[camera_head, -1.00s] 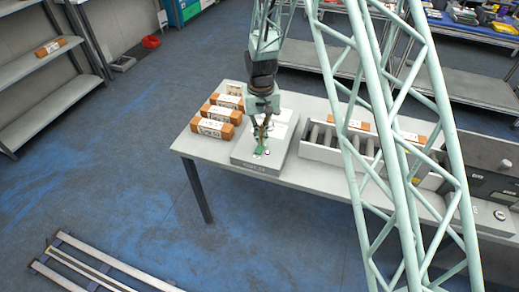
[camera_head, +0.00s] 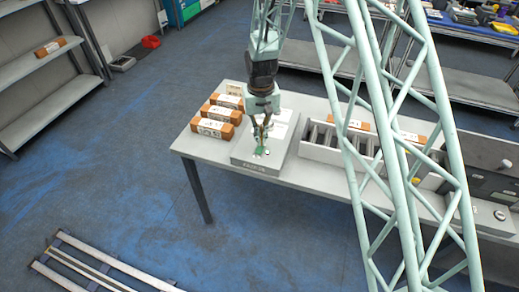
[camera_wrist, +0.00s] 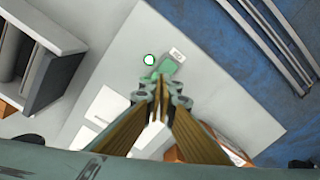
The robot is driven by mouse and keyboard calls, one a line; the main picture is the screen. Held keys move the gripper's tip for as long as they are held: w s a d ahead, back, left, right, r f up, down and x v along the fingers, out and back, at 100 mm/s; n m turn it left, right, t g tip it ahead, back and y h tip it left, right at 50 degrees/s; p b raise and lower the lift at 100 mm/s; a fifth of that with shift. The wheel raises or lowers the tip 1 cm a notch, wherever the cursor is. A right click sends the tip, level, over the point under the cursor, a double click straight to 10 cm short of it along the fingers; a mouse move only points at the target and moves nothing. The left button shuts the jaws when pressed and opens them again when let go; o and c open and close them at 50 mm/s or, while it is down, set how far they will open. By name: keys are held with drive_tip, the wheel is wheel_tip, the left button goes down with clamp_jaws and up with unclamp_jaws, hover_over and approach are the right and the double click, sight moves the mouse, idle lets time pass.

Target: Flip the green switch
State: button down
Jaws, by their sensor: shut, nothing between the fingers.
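The green switch (camera_wrist: 168,66) is on a light grey box (camera_head: 250,165) on the table; in the wrist view it lies just beyond my fingertips. In the head view the green part (camera_head: 260,151) shows small below the fingers. My gripper (camera_head: 262,138) points down over the box. In the wrist view the fingertips (camera_wrist: 160,82) are together and empty, close to the switch's near edge. I cannot tell whether they touch it, and they may hide part of it. A small white round piece (camera_wrist: 149,59) with a coloured rim sits beside the switch.
Orange-brown parcels (camera_head: 217,122) lie left of the box on the table (camera_head: 215,150). A white divided bin (camera_head: 320,154) stands right of it. A dark machine (camera_head: 490,165) is at the far right. The table's front-left corner is clear.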

drive_tip(key=shift+f+b, duration=0.7)
drive_tip(key=shift+f, duration=0.4)
idle(1.4)
drive_tip(key=shift+r, duration=0.15)
drive_tip(key=shift+r+p, duration=1.35)
drive_tip(key=shift+r, duration=1.95)
